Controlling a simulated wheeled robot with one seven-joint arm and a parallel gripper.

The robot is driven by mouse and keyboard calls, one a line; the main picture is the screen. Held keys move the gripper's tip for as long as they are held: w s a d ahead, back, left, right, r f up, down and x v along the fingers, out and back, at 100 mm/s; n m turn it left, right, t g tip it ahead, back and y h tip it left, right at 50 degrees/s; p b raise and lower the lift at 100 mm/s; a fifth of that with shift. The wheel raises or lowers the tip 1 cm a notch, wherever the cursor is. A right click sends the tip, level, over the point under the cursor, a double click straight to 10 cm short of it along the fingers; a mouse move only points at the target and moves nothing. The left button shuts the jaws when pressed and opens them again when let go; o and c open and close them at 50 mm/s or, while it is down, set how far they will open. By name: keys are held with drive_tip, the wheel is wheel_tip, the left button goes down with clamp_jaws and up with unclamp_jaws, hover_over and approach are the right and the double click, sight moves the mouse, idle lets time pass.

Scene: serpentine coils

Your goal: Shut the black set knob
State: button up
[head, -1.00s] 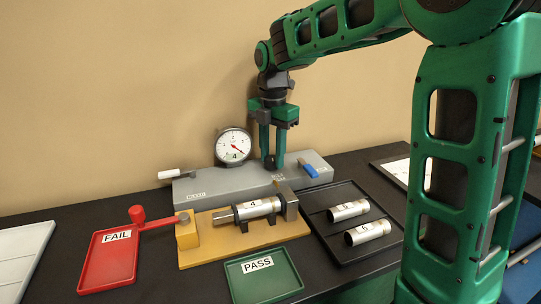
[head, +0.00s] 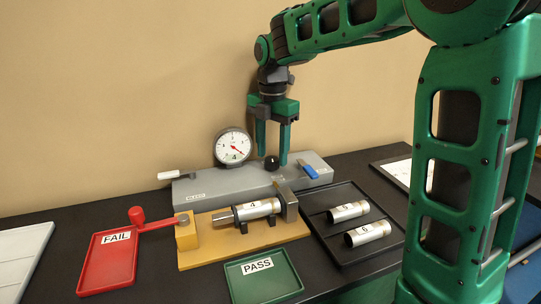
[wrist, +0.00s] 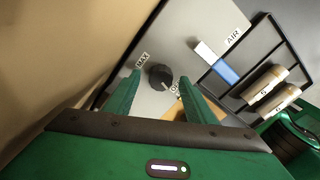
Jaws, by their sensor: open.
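The black set knob (head: 271,163) stands on top of the grey gauge block (head: 215,186), to the right of the dial. In the wrist view the round black knob (wrist: 160,76) lies between my two fingertips, with printed labels on either side of it. Its pointer position is too small to tell. My gripper (head: 273,151) points down over the knob with its green fingers spread and holds nothing. The wrist view shows the open fingers (wrist: 160,82) on either side of the knob, with gaps to it.
A dial gauge (head: 233,147) stands left of the knob. A blue lever (head: 310,172) by the AIR label is to its right. In front are cylinder 4 (head: 258,209) on a yellow fixture (head: 210,257), a black tray (head: 345,260) with two cylinders, and red (head: 106,268) and green (head: 264,281) trays.

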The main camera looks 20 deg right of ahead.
sight(273, 158)
wheel_tip(273, 158, up, 10)
drive_tip(key=shift+f, duration=0.25)
drive_tip(key=shift+w+d, duration=0.1)
